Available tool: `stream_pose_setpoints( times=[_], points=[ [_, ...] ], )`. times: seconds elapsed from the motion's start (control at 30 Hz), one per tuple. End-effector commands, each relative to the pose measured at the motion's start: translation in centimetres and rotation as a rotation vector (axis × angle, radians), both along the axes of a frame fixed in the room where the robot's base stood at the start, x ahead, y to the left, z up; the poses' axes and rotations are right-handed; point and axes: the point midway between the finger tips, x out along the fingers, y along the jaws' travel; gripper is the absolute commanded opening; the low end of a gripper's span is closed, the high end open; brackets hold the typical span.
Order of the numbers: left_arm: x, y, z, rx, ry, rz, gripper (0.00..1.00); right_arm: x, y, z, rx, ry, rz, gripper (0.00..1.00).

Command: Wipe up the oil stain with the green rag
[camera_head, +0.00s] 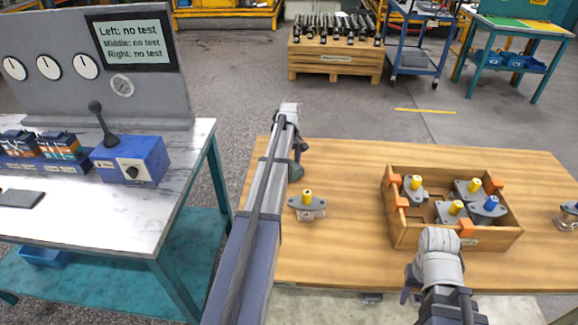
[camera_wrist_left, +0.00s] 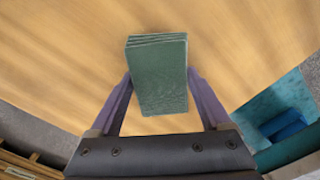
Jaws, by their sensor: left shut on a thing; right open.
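A folded green rag (camera_wrist_left: 160,75) sits between the two purple fingers of my left gripper (camera_wrist_left: 160,84), which is shut on it. In the head view a small part of the green rag (camera_head: 296,172) shows beside my left arm, over the left edge of the wooden table (camera_head: 345,240). The arm hides most of that gripper. My right gripper (camera_head: 408,287) is open near the table's front edge, below the wooden crate, partly hidden by its own wrist. I see no clear oil stain in either view; my left arm covers part of the table's left side.
A motor part with a yellow cap (camera_head: 307,205) stands right of my left arm. A wooden crate (camera_head: 400,232) holds several capped parts. Another part (camera_head: 568,215) lies at the right edge. A test bench (camera_head: 130,222) stands left. The table's back middle is clear.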

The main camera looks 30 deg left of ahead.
Motion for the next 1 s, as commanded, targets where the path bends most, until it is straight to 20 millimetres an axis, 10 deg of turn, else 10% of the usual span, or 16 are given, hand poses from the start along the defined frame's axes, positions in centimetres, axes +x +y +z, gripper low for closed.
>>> stream_pose_setpoints(
  times=[0.4,1.0],
  points=[
    [0.0,-0.1,4.6,-0.001,-0.001,-0.001,0.37,0.0,0.0,4.6,0.000,0.000,0.000,0.50],
    [0.0,-0.1,6.0,-0.001,-0.001,-0.001,0.37,0.0,0.0,6.0,0.000,0.000,0.000,0.50]
  ],
)
